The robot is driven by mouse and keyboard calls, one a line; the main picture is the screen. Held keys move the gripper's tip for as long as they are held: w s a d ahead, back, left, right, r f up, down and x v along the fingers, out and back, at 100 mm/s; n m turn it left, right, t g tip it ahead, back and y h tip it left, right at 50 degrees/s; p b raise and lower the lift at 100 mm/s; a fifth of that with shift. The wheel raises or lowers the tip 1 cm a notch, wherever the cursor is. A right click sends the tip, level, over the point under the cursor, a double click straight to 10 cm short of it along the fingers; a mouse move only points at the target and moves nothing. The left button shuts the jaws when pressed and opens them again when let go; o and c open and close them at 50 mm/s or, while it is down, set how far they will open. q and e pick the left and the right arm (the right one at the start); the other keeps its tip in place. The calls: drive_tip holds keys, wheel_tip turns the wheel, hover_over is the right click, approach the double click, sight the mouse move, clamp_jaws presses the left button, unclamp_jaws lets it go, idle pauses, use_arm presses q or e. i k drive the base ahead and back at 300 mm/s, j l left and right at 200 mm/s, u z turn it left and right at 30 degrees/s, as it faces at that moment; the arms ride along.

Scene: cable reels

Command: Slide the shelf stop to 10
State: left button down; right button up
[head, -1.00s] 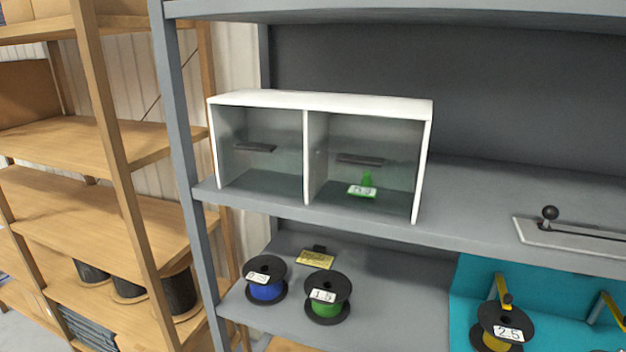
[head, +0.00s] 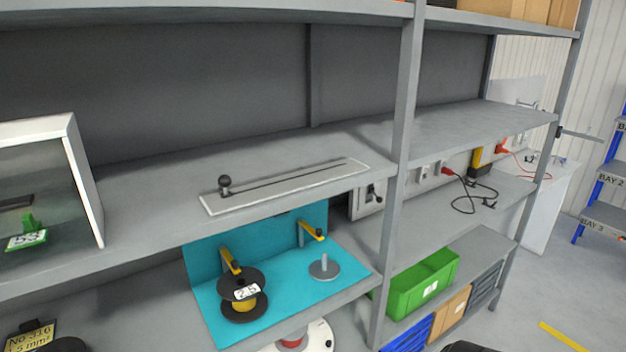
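The shelf stop is a dark ball knob (head: 224,183) on a light slotted plate (head: 290,184) lying on the upper grey shelf. The knob sits near the left end of the slot, and the slot runs empty to the right of it. No scale figures can be read on the plate at this size. Neither of my grippers shows in the head view.
A white glass-fronted cabinet (head: 90,185) stands left of the plate. Below, a teal station (head: 285,285) holds a reel labelled 2.5 (head: 243,294) and a bare spindle (head: 324,268). A grey post (head: 403,130) rises right of the plate. The shelf around the plate is clear.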

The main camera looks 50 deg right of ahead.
sight(224, 181)
drive_tip(key=z, duration=1.45)
